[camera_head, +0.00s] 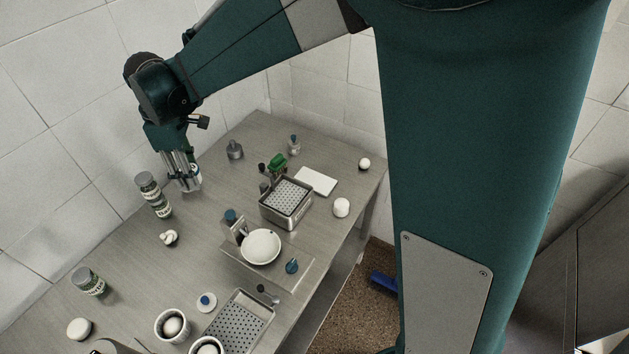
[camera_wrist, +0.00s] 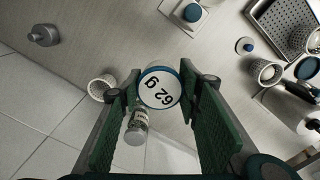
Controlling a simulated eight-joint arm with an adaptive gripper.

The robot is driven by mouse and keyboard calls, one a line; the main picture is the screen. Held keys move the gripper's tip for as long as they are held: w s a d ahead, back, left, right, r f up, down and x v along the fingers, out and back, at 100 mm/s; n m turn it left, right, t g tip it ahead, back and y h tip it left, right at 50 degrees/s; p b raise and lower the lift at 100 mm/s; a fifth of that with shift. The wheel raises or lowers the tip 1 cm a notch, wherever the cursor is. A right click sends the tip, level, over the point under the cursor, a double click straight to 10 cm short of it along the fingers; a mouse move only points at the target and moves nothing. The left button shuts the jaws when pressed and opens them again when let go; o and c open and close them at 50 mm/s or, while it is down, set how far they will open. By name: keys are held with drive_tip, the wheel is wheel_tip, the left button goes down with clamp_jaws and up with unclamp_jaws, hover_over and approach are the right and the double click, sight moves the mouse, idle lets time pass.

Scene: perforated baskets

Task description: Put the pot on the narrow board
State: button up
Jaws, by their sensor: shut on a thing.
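My gripper (camera_head: 184,184) hangs over the back left part of the steel table in the head view. A small white rectangular board (camera_head: 316,180) lies flat behind the steel perforated basket. A longer grey board (camera_head: 272,262) carries a white bowl and a blue-topped item. I cannot tell for certain which is the narrow board.
The perforated basket (camera_head: 286,203) adjoins the white board. Bare table lies right of the gripper.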

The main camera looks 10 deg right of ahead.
drive_tip(key=w+d+n, duration=0.1)
drive_tip(key=w+d, duration=0.3)
drive_tip(key=d, duration=0.5)
drive_tip(key=w+d, duration=0.3)
drive_tip(key=d, duration=0.6)
drive_tip(key=n+p, duration=0.1)
hover_over(315, 180)
wheel_tip(315, 180, down, 9)
drive_tip(key=shift+f, duration=0.75)
drive_tip(key=shift+f, duration=3.1)
drive_tip(key=shift+f, duration=0.1)
drive_tip(key=shift+f, duration=1.8)
drive_tip(key=shift+f+b, duration=0.15)
drive_tip(key=shift+b, duration=0.2)
